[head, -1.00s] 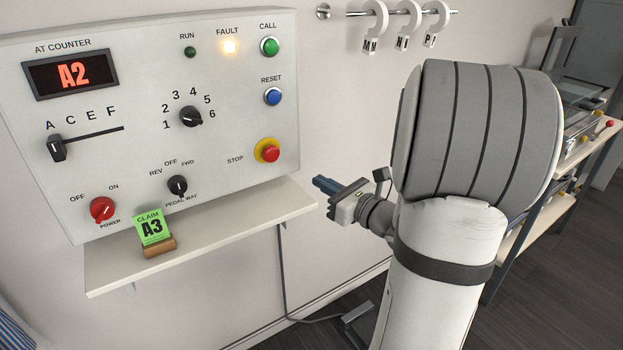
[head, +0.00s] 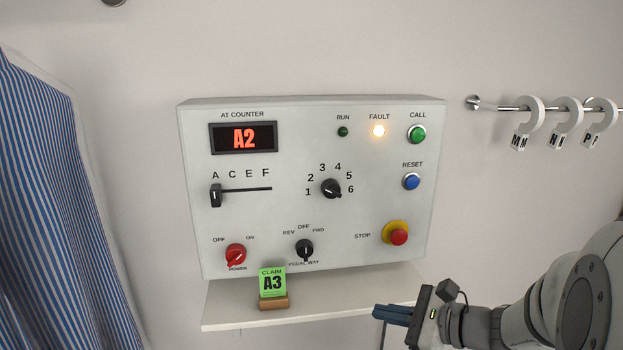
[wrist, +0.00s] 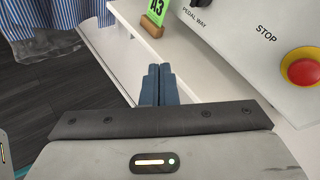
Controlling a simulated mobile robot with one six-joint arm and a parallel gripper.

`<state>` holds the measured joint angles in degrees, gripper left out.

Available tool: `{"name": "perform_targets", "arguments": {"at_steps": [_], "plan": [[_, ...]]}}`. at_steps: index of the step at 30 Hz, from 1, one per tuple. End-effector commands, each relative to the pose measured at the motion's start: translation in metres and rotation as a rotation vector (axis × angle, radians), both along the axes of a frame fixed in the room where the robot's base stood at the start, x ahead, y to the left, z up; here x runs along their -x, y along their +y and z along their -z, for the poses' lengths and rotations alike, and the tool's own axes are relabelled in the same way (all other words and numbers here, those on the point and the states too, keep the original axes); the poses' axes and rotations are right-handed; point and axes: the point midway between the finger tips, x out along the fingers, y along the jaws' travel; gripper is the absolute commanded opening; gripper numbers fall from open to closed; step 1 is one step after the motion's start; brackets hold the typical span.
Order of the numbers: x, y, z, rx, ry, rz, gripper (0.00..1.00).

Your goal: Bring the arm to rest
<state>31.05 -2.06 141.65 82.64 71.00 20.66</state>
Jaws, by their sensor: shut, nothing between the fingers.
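My gripper (head: 392,315) is at the lower right of the head view, in front of the right end of the shelf and below the control panel (head: 225,205). Its blue fingers are shut together and empty. In the wrist view my gripper (wrist: 159,82) points past the shelf edge, with nothing between the fingers. My arm bends in from the right edge of the head view. The panel display (head: 243,138) reads A2, and the amber FAULT lamp (head: 379,131) is lit.
A shelf (head: 225,318) under the panel carries a green A3 claim card (head: 272,282) in a wooden block. The red STOP button (head: 398,237) sits above my gripper. A striped garment (head: 70,200) hangs at left. A rail with tagged rings (head: 530,110) is at right.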

Motion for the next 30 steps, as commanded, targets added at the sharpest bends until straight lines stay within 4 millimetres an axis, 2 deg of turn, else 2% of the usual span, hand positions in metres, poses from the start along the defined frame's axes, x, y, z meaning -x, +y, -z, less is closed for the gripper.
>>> {"name": "perform_targets", "arguments": {"at_steps": [1,3,6,9,12,16,21,25,30], "plan": [[0.016,0.02,0.001,0.105,-0.012,-0.113,0.0],[0.038,0.037,0.009,0.259,-0.031,-0.27,0.0],[0.07,0.05,0.019,0.482,-0.075,-0.491,0.0],[0.097,0.051,0.026,0.709,-0.141,-0.71,0.0],[0.116,0.042,0.029,0.937,-0.224,-0.921,0.0],[0.128,0.024,0.025,1.208,-0.339,-1.161,0.0],[0.129,0.006,0.013,1.452,-0.454,-1.364,0.0],[0.127,-0.001,0.008,1.533,-0.49,-1.427,0.0],[0.127,-0.002,0.007,1.548,-0.495,-1.441,0.0]]}}
